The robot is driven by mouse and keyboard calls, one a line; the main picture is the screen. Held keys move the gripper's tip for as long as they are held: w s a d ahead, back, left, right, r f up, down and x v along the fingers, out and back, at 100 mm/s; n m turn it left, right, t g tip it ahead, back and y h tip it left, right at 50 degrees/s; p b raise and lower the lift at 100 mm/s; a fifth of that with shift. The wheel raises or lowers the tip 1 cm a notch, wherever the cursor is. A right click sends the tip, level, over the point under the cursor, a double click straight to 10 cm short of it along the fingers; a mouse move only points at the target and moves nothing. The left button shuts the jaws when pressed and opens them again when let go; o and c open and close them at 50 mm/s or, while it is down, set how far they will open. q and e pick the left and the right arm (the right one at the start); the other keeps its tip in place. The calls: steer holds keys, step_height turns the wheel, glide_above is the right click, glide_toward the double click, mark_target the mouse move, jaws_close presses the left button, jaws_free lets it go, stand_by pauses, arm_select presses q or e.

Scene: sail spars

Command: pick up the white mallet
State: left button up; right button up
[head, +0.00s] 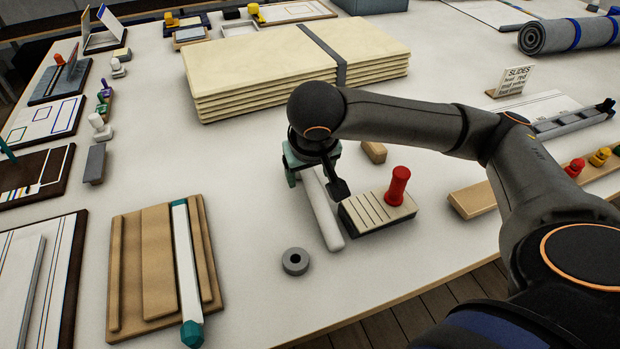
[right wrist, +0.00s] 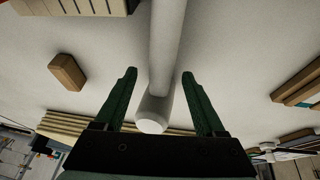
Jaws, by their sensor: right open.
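The white mallet (head: 321,208) lies on the pale table in the middle of the head view. Its near end points toward the front edge, and its far end is hidden under my right gripper (head: 308,165). In the right wrist view, the mallet (right wrist: 167,45) runs down the picture, with a thicker end between the green fingers of my right gripper (right wrist: 162,85). The fingers are open, one on each side, with gaps to the mallet. My left gripper is not in view.
A grooved block (head: 372,214) with a red peg (head: 397,186) stands just right of the mallet. A grey ring (head: 295,261) lies left of its near end. Stacked cream boards (head: 250,75) lie behind.

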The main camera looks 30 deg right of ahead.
jaws_close()
stand_by(0.4)
steer(key=shift+r, duration=0.1)
